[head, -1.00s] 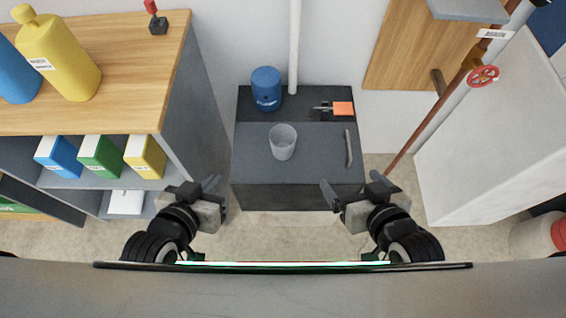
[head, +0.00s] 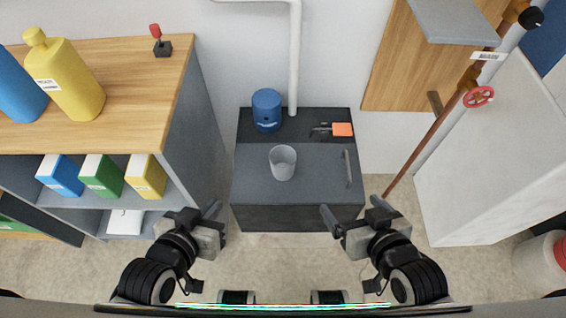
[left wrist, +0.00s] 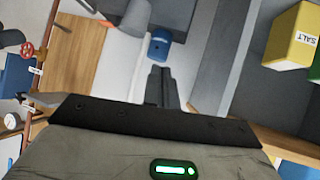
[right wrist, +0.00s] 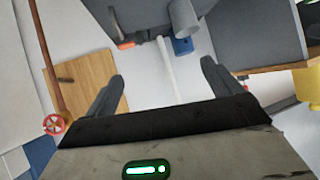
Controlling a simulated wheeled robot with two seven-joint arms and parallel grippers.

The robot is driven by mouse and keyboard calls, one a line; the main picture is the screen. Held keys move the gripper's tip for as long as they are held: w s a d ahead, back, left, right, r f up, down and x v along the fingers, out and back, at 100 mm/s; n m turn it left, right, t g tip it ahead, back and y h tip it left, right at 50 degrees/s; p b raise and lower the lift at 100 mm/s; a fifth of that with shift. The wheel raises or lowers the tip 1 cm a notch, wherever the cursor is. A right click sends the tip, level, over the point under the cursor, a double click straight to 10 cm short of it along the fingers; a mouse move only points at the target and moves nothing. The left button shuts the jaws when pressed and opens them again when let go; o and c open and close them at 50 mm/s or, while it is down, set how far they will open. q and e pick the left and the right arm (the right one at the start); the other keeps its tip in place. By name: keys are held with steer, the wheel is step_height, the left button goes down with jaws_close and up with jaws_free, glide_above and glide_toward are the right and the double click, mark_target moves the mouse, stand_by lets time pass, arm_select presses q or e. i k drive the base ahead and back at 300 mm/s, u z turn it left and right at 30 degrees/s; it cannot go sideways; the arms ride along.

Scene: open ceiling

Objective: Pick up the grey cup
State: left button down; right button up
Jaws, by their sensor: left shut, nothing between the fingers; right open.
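The grey cup (head: 283,163) stands upright on the dark grey cabinet (head: 260,188), left of its middle. It also shows in the left wrist view (left wrist: 136,17) at the top and in the right wrist view (right wrist: 184,18) at the top. My left gripper (head: 215,216) is shut and empty, in front of the cabinet's left side and apart from the cup. Its fingers (left wrist: 161,85) are together in the left wrist view. My right gripper (head: 352,213) is open and empty, in front of the cabinet's right side. Nothing hides the cup in the head view.
A blue canister (head: 267,110) stands behind the cup. An orange-ended tool (head: 342,130) lies at the back right, and a grey handle (head: 347,168) is at the right. A shelf unit (head: 190,110) stands left, a white block (head: 470,150) right. Floor is free in front.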

mark_target(282, 158)
steer(key=u, duration=1.95)
steer(key=k, duration=1.5)
steer(key=z, duration=1.85)
steer(key=i, duration=0.5)
steer(key=u, duration=0.05)
